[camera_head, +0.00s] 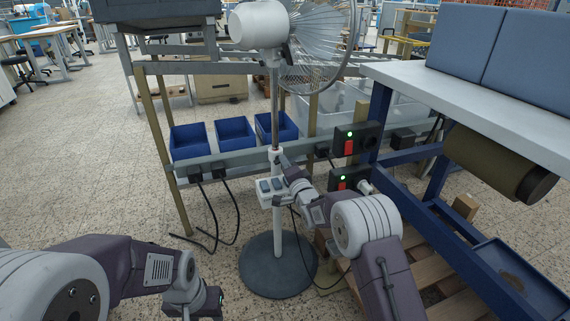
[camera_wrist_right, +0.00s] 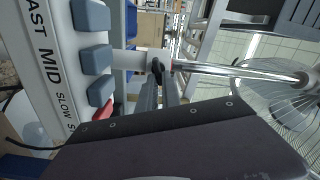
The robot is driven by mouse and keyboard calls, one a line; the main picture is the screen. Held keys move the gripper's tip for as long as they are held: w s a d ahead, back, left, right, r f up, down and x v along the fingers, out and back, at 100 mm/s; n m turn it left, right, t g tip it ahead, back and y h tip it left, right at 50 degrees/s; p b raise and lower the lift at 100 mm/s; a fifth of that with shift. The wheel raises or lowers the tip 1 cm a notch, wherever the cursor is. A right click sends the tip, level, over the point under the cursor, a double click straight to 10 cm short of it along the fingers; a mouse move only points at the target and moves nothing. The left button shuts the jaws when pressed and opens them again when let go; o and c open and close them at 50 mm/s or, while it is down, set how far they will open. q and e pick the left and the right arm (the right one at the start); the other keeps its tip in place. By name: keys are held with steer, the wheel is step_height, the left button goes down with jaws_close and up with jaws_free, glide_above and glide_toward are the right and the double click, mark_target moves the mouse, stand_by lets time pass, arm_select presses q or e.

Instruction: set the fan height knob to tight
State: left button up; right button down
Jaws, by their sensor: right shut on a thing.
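The standing fan has a white motor head (camera_head: 259,25), a chrome pole (camera_head: 274,100) and a round dark base (camera_head: 278,266). Its white control box (camera_head: 270,190) sits on the pole. In the right wrist view the box's blue-grey buttons (camera_wrist_right: 96,60) stand beside FAST, MID and SLOW lettering. The small black height knob (camera_wrist_right: 157,67) is on the collar beside the chrome pole (camera_wrist_right: 235,72). My right gripper (camera_head: 282,158) is shut on the knob, which it mostly hides in the head view. My left gripper (camera_head: 207,303) is low in the head view, its fingers not clear.
Blue bins (camera_head: 234,133) sit on a rack behind the fan. Black switch boxes (camera_head: 350,142) with green lights and red switches are right of the pole. A workbench (camera_head: 470,95) stands at right, above a wooden pallet (camera_head: 405,270). Cables hang by the rack.

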steer(key=c, duration=1.5)
jaws_free()
steer(key=shift+c, duration=0.2)
steer(key=shift+s, duration=0.1)
